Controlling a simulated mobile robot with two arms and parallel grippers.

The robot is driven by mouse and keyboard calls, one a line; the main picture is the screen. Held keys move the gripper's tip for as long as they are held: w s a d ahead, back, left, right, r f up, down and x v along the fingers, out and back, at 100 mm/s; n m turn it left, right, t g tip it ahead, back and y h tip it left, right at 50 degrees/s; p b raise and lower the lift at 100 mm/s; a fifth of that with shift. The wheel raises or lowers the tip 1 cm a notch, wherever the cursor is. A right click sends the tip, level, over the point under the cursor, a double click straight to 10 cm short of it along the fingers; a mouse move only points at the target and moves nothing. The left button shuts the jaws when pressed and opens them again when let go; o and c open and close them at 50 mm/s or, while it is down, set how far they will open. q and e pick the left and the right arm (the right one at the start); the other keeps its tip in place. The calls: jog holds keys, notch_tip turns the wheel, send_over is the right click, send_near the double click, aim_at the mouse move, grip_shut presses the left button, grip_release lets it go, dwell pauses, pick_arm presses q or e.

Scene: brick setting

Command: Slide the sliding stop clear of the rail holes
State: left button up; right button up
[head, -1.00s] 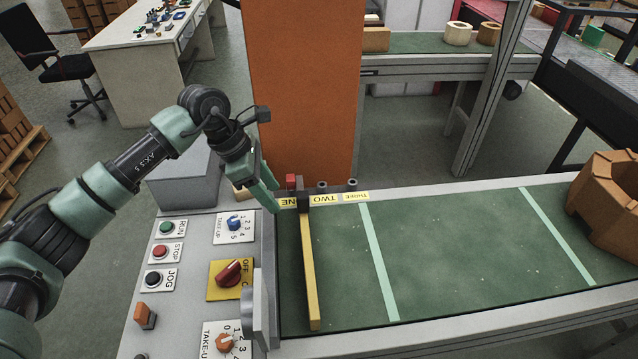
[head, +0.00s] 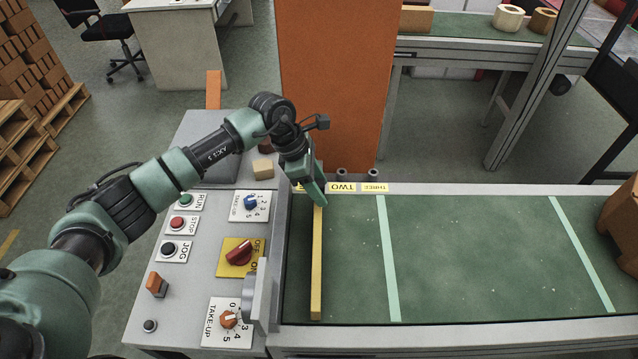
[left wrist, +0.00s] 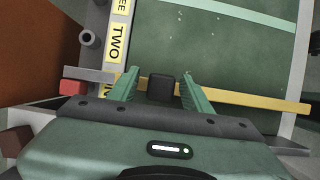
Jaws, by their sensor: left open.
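The sliding stop is a yellow bar (head: 317,265) lying across the green belt near its left end. In the left wrist view its black block (left wrist: 160,88) lies between my open fingers, with a gap at each side. My left gripper (head: 317,190) is over the bar's far end and hides the block in the head view. A red piece (left wrist: 72,87) sits at the stop's rail end. The rail carries labels TWO (head: 343,187) and THREE (head: 375,187), with round holed posts (head: 341,174) behind them. Label ONE is mostly hidden by my gripper.
A control panel (head: 190,270) with buttons and knobs stands left of the belt. An orange column (head: 335,90) rises behind the rail. A brown block (head: 622,225) sits at the belt's right end. The belt (head: 480,260) right of the stop is mostly clear.

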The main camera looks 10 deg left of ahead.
pick_arm(q)
grip_shut()
jog(key=shift+r, duration=0.1)
dwell(1.3)
